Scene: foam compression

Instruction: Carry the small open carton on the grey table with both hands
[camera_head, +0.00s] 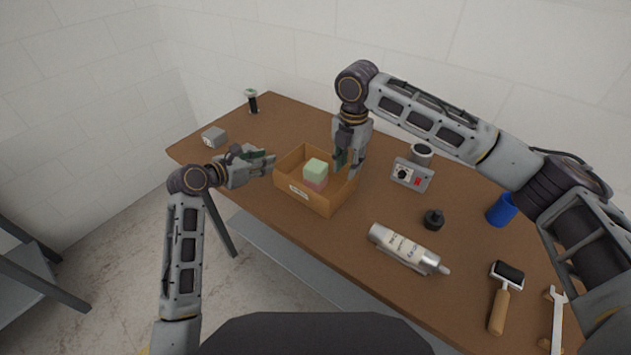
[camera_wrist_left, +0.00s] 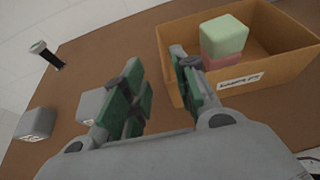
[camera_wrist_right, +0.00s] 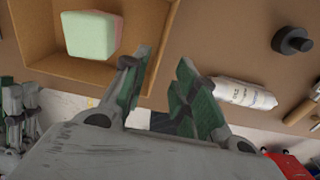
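The small open carton (camera_head: 310,199) sits upright on the brown-topped table, with a green foam block (camera_head: 316,167) stacked on a pink block (camera_head: 314,184) inside. My left gripper (camera_head: 267,162) is open and empty beside the carton's left side; in the left wrist view the carton (camera_wrist_left: 280,72) lies right of its fingers. My right gripper (camera_head: 347,168) is open at the carton's right wall. In the right wrist view its fingers (camera_wrist_right: 163,65) stand apart, one overlapping the carton's inside and one outside the wall. I cannot tell whether either touches the carton.
A control box (camera_head: 411,175), dark knob (camera_head: 433,219), white tube (camera_head: 404,247), blue cup (camera_head: 501,209), roller (camera_head: 501,296) and wrench (camera_head: 556,320) lie right of the carton.

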